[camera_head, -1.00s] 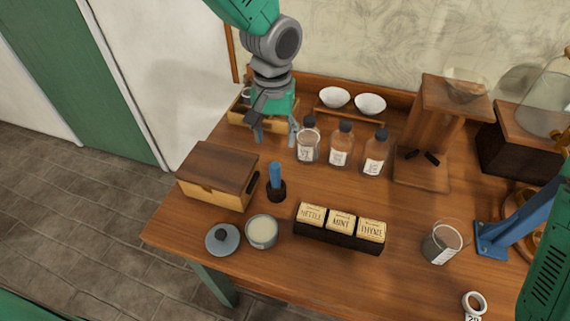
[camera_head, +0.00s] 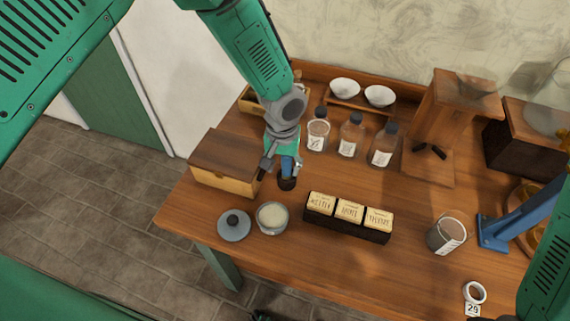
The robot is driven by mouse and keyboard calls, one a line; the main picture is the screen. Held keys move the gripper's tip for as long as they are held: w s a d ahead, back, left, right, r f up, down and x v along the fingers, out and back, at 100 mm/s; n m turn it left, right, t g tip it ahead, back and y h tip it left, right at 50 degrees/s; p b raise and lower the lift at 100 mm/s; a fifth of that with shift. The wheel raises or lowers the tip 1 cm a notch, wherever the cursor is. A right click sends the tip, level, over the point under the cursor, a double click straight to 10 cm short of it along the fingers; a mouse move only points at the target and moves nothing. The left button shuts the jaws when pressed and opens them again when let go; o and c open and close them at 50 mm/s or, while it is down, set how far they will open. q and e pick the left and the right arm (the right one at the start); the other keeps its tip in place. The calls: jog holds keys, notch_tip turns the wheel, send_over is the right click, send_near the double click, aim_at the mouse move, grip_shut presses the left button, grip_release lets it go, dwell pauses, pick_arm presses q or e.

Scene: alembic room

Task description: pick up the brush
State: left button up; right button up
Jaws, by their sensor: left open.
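The brush (camera_head: 287,182) stands upright on the wooden table, its dark round lower part showing and part of its blue handle (camera_head: 288,165) visible between the fingers. My left gripper (camera_head: 282,168) is over the brush from above, with its open fingers on either side of the blue handle. The top of the handle is hidden by the gripper. I cannot tell whether a finger touches it. At the right edge a green part of my right arm shows, but its gripper is not visible.
A wooden box (camera_head: 224,166) stands close left of the brush. A jar (camera_head: 272,218) and a grey lid (camera_head: 234,226) lie in front. A rack of labelled blocks (camera_head: 348,218) is to the right, and several bottles (camera_head: 351,137) stand behind. Bare table lies between rack and bottles.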

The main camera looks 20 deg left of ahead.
pick_arm(q)
jog(key=shift+a+f, duration=0.1)
jog(key=shift+f, duration=0.15)
jog(key=shift+d+r, duration=0.1)
jog(key=shift+d, duration=0.2)
jog(key=shift+d+r, duration=0.1)
jog(key=shift+d, duration=0.6)
grip_shut()
jog(key=shift+d, duration=0.2)
jog(key=shift+a+r, duration=0.15)
jog(key=shift+a, duration=0.35)
jog(key=r, duration=0.4)
jog(key=shift+w+a+r+b, duration=0.1)
jog(key=shift+w+a+b, duration=0.05)
jog(key=shift+a+b, duration=0.15)
jog(key=r, duration=0.2)
jog(key=d+r, duration=0.1)
jog(key=r, duration=0.2)
jog(key=shift+r, duration=0.25)
jog(key=shift+a, duration=0.45)
pick_arm(e)
jog(key=shift+d+f, duration=0.1)
jog(key=shift+f, duration=0.45)
